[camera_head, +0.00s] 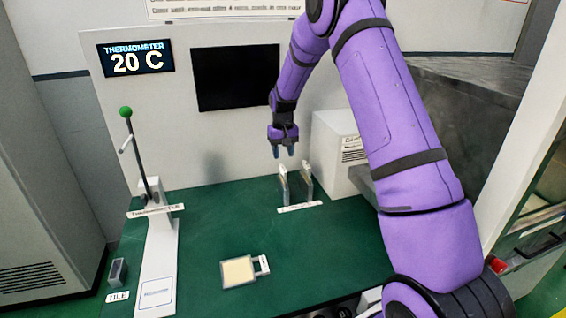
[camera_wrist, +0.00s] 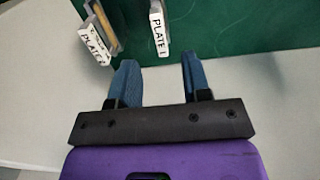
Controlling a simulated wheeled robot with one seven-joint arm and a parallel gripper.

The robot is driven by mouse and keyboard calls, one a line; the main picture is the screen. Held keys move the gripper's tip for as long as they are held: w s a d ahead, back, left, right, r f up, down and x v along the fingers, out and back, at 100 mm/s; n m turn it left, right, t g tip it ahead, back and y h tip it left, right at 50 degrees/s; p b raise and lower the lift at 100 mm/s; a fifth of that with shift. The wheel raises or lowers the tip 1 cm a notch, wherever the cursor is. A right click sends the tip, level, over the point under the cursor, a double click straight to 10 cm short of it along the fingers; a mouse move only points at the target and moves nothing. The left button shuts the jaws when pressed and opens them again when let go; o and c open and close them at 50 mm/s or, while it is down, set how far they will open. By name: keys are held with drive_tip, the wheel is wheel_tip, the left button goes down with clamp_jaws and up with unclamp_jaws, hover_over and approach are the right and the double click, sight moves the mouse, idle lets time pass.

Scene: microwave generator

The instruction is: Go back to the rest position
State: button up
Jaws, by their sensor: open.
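My purple arm reaches in from the right of the head view, and my gripper (camera_head: 283,150) points down above the green table (camera_head: 340,255). In the wrist view my gripper (camera_wrist: 158,68) has its two blue fingers apart, with nothing seen between them. Two upright plates, the left one (camera_head: 283,188) and the right one (camera_head: 306,180), stand on the table below my gripper. In the wrist view, a plate labelled PLATE 1 (camera_wrist: 158,30) and another labelled plate (camera_wrist: 95,40) lie beyond the fingertips, apart from them.
A white box (camera_head: 338,150) stands just right of the plates. A beige tile with a handle (camera_head: 237,272) lies at the table's front. A lever with a green knob (camera_head: 126,112) stands at left. The wall panel has a thermometer display reading 20 C (camera_head: 136,58) and a dark screen (camera_head: 235,78).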

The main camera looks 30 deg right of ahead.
drive_tip(key=shift+r, duration=0.65)
drive_tip(key=s+a+r+n+t, duration=0.1)
drive_tip(key=s+a+r, duration=0.2)
drive_tip(key=s+r, duration=0.7)
drive_tip(key=s+a+r+t, duration=0.2)
drive_tip(key=s+a+r, duration=0.2)
drive_tip(key=s+r, duration=0.6)
drive_tip(key=s+a+r+t, duration=0.1)
drive_tip(key=s+r, duration=0.1)
drive_tip(key=s, duration=0.9)
drive_tip(key=s+a+r+n+t, duration=0.1)
drive_tip(key=s+a+r, duration=0.1)
drive_tip(key=s, duration=1)
drive_tip(key=shift+a+r, duration=0.3)
drive_tip(key=shift+r, duration=0.2)
drive_tip(key=shift+s+d, duration=0.1)
drive_tip(key=shift+s, duration=0.05)
